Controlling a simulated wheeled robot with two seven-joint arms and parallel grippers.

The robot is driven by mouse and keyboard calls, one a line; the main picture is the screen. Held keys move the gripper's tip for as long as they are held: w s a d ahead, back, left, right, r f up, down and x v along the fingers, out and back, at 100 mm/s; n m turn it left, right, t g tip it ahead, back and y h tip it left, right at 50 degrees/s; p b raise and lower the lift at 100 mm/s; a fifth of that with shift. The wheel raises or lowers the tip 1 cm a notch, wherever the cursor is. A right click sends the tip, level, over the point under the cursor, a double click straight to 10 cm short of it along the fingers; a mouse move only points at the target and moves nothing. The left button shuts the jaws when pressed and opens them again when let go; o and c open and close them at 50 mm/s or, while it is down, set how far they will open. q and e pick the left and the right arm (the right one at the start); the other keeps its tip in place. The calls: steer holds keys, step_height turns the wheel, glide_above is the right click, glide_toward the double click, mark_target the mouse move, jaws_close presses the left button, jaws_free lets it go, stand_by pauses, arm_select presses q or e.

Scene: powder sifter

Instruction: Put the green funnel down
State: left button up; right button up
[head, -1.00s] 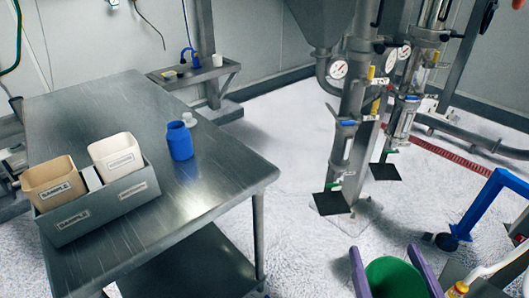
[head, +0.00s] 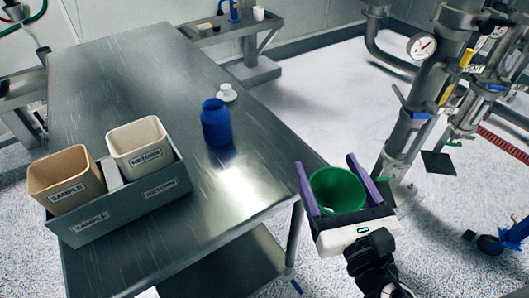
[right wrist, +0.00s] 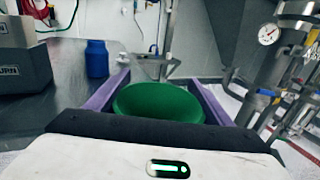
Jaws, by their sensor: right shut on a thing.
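The green funnel (head: 338,191) is held between the purple fingers of my right gripper (head: 328,184), off the front right corner of the steel table (head: 150,85). The gripper is shut on it. In the right wrist view the funnel (right wrist: 158,103) sits upright between the two purple fingers, its wide mouth showing and its lower part hidden. My left gripper is in neither current view.
On the table stand a blue bottle (head: 216,122), a small white cap (head: 228,93) and a grey holder (head: 120,208) with a tan SAMPLE bin (head: 66,182) and a white RETURN bin (head: 138,148). The table's middle is clear. Steel pipes (head: 410,130) rise at the right.

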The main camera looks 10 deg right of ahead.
steer(key=w+a+r, duration=0.2)
steer(key=w+r, duration=0.3)
steer(key=w, duration=0.3)
steer(key=w+a+r, duration=0.2)
steer(key=w+r, duration=0.3)
steer(key=w, duration=0.3)
steer(key=f+b, duration=0.1)
steer(key=f, duration=0.4)
steer(key=f+b, duration=0.2)
steer(key=f, duration=0.2)
steer(key=shift+a+f+b, duration=0.2)
steer(key=shift+f+b, duration=0.1)
steer(key=shift+f, duration=0.05)
steer(key=shift+f, duration=0.1)
steer(key=o, duration=1)
steer(key=shift+o, duration=0.2)
